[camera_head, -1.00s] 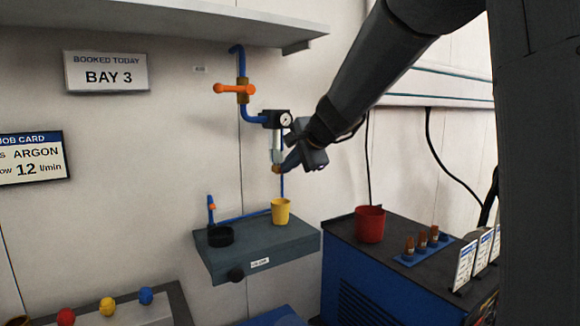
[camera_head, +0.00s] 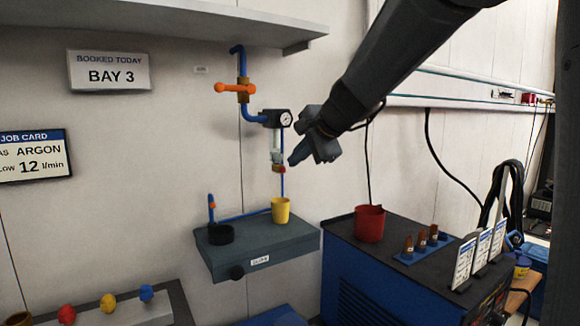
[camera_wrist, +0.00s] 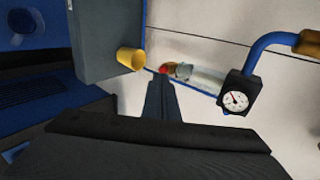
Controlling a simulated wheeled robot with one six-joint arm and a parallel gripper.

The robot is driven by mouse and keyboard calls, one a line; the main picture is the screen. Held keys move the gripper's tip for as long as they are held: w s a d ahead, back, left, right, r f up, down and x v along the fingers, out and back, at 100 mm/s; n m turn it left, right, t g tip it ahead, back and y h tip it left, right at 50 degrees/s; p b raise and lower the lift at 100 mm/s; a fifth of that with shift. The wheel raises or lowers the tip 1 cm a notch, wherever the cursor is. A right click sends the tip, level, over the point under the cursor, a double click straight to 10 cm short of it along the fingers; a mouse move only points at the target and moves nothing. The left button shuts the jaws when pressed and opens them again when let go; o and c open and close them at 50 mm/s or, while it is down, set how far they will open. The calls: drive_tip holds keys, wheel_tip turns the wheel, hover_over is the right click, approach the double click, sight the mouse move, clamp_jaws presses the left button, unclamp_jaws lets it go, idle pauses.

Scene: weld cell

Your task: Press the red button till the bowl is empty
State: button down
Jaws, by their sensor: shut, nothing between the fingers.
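A clear bowl (camera_head: 276,145) hangs below a round gauge (camera_head: 286,119) on the blue wall pipe. A small red button (camera_head: 282,170) shows at its lower end. The wrist view shows the bowl (camera_wrist: 206,80), the gauge (camera_wrist: 235,99) and the red button (camera_wrist: 163,70). The bowl looks pale with a greyer part near its lower end; I cannot tell how much liquid it holds. My gripper (camera_head: 292,162) is shut and empty, just right of the bowl's lower end in the head view. In the wrist view its fingertips (camera_wrist: 159,78) are close to the button; contact is unclear.
A yellow cup (camera_head: 281,210) stands on a grey shelf (camera_head: 262,250) below the bowl, beside a black dish (camera_head: 220,234). A red cup (camera_head: 369,223) stands on the blue machine at right. An orange-handled valve (camera_head: 235,88) is above. Red, yellow and blue knobs (camera_head: 107,303) are at lower left.

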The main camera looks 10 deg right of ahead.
drive_tip(key=v, duration=0.7)
drive_tip(key=shift+d, duration=0.25)
drive_tip(key=shift+s+a+p, duration=0.1)
drive_tip(key=shift+a+p, duration=0.05)
drive_tip(key=shift+p, duration=0.35)
idle(0.4)
drive_tip(key=p, duration=0.3)
drive_tip(key=s+f+m+h+p, duration=0.1)
drive_tip(key=p, duration=0.3)
drive_tip(key=shift+s+a+f+g, duration=0.2)
drive_tip(key=shift+s+g, duration=0.1)
drive_tip(key=shift+a, duration=0.1)
